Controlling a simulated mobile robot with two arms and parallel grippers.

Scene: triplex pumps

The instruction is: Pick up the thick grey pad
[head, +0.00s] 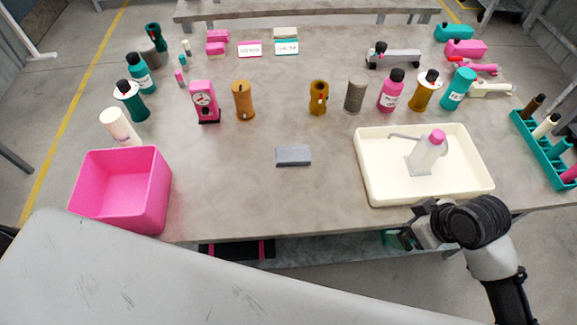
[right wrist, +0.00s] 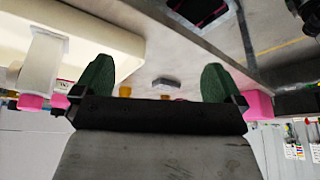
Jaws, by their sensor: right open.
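The thick grey pad (head: 293,156) lies flat near the middle of the table, between the pink bin and the cream tray. It also shows small and distant between my fingers in the right wrist view (right wrist: 165,82). My right gripper (head: 404,238) is at the table's front edge, below the cream tray in the head view, to the right of the pad and nearer me. Its two green fingers (right wrist: 157,80) are spread wide in the right wrist view with nothing between them. My left gripper is not in view.
A cream tray (head: 375,190) holding a pink-capped bottle (head: 427,152) stands right of the pad. A pink bin (head: 120,192) stands at the left front. Bottles and pepper-mill-like items line the back. The tabletop around the pad is clear.

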